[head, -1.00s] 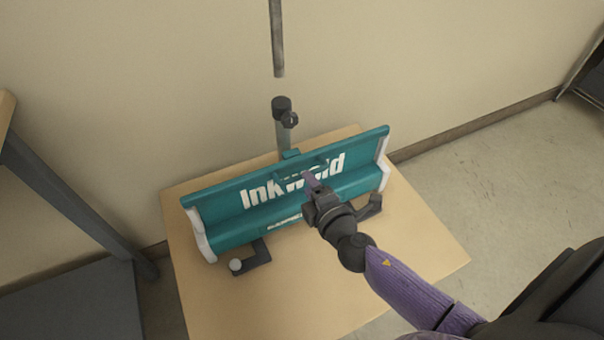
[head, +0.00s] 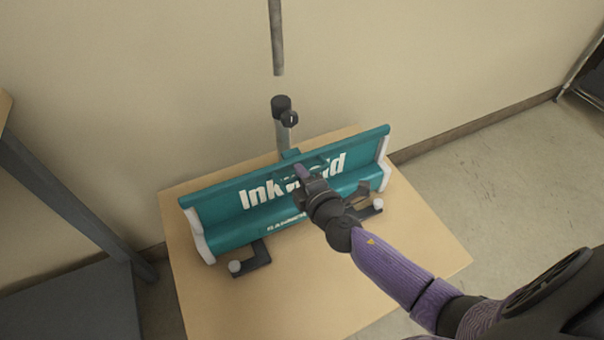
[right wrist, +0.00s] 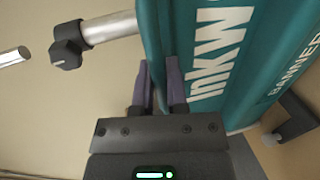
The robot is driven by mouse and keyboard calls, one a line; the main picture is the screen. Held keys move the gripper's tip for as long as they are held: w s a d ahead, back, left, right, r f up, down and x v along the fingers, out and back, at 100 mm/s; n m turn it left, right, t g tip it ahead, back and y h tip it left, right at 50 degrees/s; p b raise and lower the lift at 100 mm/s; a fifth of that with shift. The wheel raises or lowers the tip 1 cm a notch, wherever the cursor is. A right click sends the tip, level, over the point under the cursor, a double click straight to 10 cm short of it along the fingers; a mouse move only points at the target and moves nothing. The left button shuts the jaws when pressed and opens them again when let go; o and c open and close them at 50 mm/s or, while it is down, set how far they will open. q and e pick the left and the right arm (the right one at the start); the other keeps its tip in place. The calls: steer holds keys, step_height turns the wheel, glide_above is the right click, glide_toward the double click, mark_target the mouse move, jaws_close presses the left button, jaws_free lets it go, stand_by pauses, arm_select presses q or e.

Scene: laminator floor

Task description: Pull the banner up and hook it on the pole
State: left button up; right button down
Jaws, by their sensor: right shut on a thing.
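The teal banner (head: 225,200) with white "Ink…" lettering stands low in its white-ended base on the wooden table. It also shows in the right wrist view (right wrist: 205,60). My right gripper (head: 303,172) is shut on the top part of the banner near its middle, and covers some letters. In the right wrist view, the purple fingers (right wrist: 160,85) lie on either side of the banner's upper edge. Behind the banner stands the short grey pole (head: 283,132) with a black cap and knob (head: 284,106). My left gripper is not in view.
A separate grey rod (head: 277,38) shows higher up, apart from the pole's cap. The wooden table (head: 400,270) has bare room in front. Dark feet (head: 252,262) stick out below the banner. A blue-grey table (head: 75,205) stands left; the wall is close behind.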

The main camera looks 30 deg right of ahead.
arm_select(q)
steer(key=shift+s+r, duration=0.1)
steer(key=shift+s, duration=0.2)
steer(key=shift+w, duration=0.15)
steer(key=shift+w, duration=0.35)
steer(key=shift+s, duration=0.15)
